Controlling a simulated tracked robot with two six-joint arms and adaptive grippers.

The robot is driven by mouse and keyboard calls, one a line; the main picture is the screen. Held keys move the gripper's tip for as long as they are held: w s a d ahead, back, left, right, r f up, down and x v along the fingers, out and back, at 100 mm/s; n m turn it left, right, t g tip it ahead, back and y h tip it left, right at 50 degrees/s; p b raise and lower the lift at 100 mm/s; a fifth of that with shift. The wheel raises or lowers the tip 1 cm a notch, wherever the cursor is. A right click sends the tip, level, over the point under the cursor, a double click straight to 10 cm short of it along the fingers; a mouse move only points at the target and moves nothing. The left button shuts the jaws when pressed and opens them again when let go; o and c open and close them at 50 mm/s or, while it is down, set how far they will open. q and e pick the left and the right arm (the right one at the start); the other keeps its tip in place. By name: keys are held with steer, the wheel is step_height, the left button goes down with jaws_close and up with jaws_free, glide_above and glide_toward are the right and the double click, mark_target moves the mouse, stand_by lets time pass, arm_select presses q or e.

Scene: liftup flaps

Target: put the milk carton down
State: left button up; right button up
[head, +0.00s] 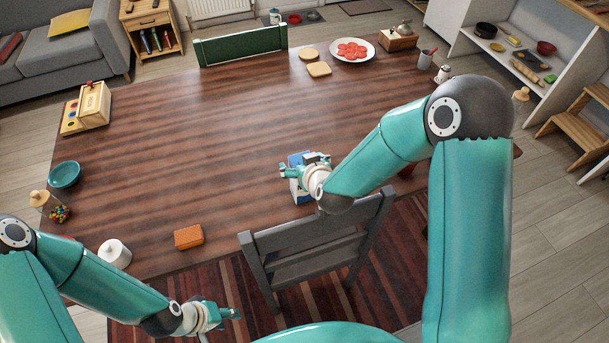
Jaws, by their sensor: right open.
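The milk carton (298,190), blue and white, is at the table's near edge, in front of the dark chair. It looks upright, and its base seems to be on the wooden table (200,130), though my gripper and arm partly cover it. My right gripper (304,166) is open at the carton's upper part, with its fingers around or just beside it. Whether they touch it cannot be told. My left gripper (232,314) is low in front of the table, over the striped rug, with nothing visible in it. Its finger gap is too small to read.
A dark chair (318,243) stands at the near edge. An orange brick-like block (188,237), a white lidded pot (114,254) and a teal bowl (64,174) are on the left. Bread slices (319,69) and a plate (353,50) are at the back. The table's middle is clear.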

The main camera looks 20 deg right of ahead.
jaws_close()
stand_by(0.5)
steer(key=shift+r, duration=0.1)
